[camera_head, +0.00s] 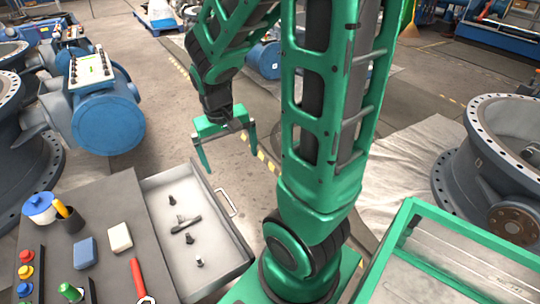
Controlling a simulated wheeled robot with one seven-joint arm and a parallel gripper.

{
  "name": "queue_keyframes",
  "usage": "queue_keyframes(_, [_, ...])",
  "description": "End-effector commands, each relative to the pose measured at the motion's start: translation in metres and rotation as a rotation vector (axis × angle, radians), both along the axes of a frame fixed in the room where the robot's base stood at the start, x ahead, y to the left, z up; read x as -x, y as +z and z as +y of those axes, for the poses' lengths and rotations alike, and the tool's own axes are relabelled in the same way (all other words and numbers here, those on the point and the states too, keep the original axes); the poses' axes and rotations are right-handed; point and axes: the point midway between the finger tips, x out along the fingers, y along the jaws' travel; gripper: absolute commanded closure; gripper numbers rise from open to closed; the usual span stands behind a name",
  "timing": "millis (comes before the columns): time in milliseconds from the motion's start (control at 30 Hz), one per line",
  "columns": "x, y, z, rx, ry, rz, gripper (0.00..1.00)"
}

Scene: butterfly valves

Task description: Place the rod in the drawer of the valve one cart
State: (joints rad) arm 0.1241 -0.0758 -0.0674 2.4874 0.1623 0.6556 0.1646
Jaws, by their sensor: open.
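The cart (105,205) stands at the lower left with a dark grey top. Its drawer (218,238) is pulled out to the right and has a pale inside and a handle at its outer edge. A dark rod-like piece (187,224) lies in the drawer among several small dark fittings; I cannot tell for certain that it is the task's rod. My gripper (230,160) is open with nothing visible between its fingers. It hangs beyond the drawer's far end, fingers spread and pointing down.
On the cart top are a blue and white pot (39,208), a dark cup (72,222), a blue block (85,252), a white block (119,237) and a red-handled tool (138,278). Large flanged valves (500,160) stand at both sides. Open floor lies behind my gripper.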

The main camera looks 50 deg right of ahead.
Motion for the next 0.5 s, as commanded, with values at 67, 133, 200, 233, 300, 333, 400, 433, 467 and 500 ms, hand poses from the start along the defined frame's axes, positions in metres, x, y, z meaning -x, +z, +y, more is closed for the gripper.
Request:
queue_keyframes(67, [0.026, 0.02, -0.008, -0.013, -0.027, 0.0, 0.0])
queue_keyframes(133, [0.048, 0.034, -0.013, -0.03, -0.045, 0.007, 0.0])
queue_keyframes(200, [0.071, 0.047, -0.015, -0.05, -0.061, 0.013, 0.0])
queue_keyframes(233, [0.081, 0.051, -0.015, -0.06, -0.068, 0.016, 0.0])
queue_keyframes(300, [0.101, 0.06, -0.015, -0.083, -0.079, 0.019, 0.0])
queue_keyframes(333, [0.109, 0.063, -0.015, -0.092, -0.084, 0.021, 0.0])
queue_keyframes(400, [0.124, 0.069, -0.013, -0.112, -0.09, 0.023, 0.0])
queue_keyframes(433, [0.13, 0.07, -0.012, -0.118, -0.092, 0.023, 0.0])
queue_keyframes(467, [0.134, 0.072, -0.012, -0.126, -0.093, 0.025, 0.0])
queue_keyframes(500, [0.139, 0.073, -0.009, -0.132, -0.095, 0.026, 0.0])
